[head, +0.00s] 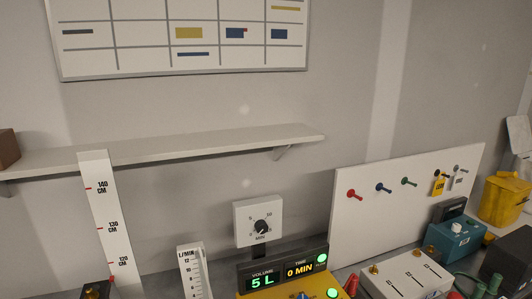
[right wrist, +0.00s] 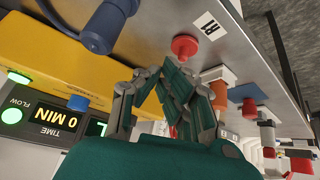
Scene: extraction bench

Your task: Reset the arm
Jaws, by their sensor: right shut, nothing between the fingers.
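My right gripper (right wrist: 163,82) shows in the right wrist view with its fingers together and nothing held. Beside the gripper is a yellow unit (right wrist: 50,55) with a lit "0 MIN" display (right wrist: 50,114). In the head view the same kind of display unit (head: 283,274) reads 5 L and 0 MIN at the bottom. Neither of my grippers shows in the head view.
A white pegboard (head: 350,225) with coloured pegs and tags stands at the right. A yellow bin (head: 503,200), a teal box (head: 455,240) and a white box (head: 408,277) stand on the bench.

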